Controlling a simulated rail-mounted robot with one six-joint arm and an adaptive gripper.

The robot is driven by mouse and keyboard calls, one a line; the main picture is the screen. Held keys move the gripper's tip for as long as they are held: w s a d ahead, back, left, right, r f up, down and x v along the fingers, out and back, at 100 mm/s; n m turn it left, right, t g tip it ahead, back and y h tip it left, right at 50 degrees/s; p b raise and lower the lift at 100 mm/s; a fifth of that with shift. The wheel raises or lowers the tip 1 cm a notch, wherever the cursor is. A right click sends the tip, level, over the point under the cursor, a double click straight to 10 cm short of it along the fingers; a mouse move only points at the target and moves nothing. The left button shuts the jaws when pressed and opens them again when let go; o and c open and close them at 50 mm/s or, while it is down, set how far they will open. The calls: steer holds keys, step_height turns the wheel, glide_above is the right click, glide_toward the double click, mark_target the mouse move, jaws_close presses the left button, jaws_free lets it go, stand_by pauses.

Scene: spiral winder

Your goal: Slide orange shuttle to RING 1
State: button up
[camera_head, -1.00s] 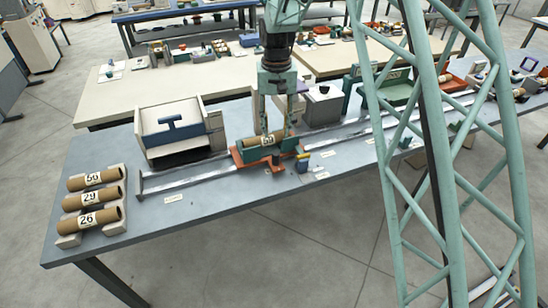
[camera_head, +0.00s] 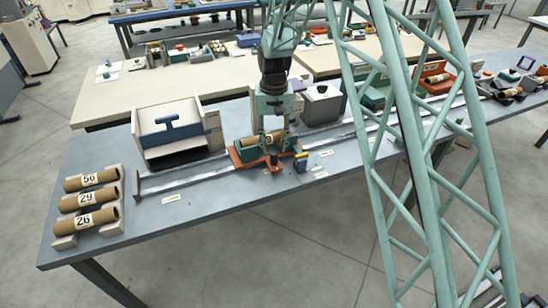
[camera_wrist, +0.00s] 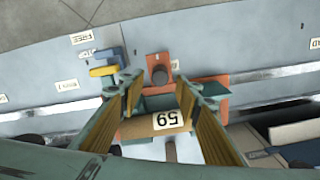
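The orange shuttle (camera_head: 240,160) sits on the silver rail (camera_head: 185,181) left of the table's middle; it also shows in the wrist view (camera_wrist: 212,82). Its teal cradle bears a brown tube (camera_head: 249,142) labelled 59, also seen in the wrist view (camera_wrist: 135,128). A dark round knob (camera_wrist: 159,75) stands on the shuttle's orange front tab. My gripper (camera_head: 272,146) is down over the shuttle. In the wrist view my gripper (camera_wrist: 155,83) has its fingers wide apart, with the knob between the tips in the picture. Contact cannot be told. No RING 1 label is readable.
A blue-and-yellow block (camera_head: 301,161) stands just right of the shuttle. Tubes 56, 29 and 26 lie on a rack (camera_head: 62,242) at the left. A white-and-blue machine (camera_head: 172,132) stands behind the rail. A label reading FREE (camera_wrist: 82,37) lies near the block.

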mark_target(274, 153)
steer(key=shift+f, duration=3)
steer(key=shift+c, duration=0.9)
jaws_close()
steer(key=shift+w+d, duration=0.35)
steer(key=shift+d, duration=0.45)
steer(key=shift+w+d, duration=0.3)
steer(key=shift+d, duration=0.45)
steer(key=shift+w+d, duration=0.35)
steer(key=shift+d, duration=0.45)
steer(key=shift+o, duration=0.9)
jaws_free()
steer(key=shift+s+a, duration=0.1)
steer(key=shift+a, duration=0.15)
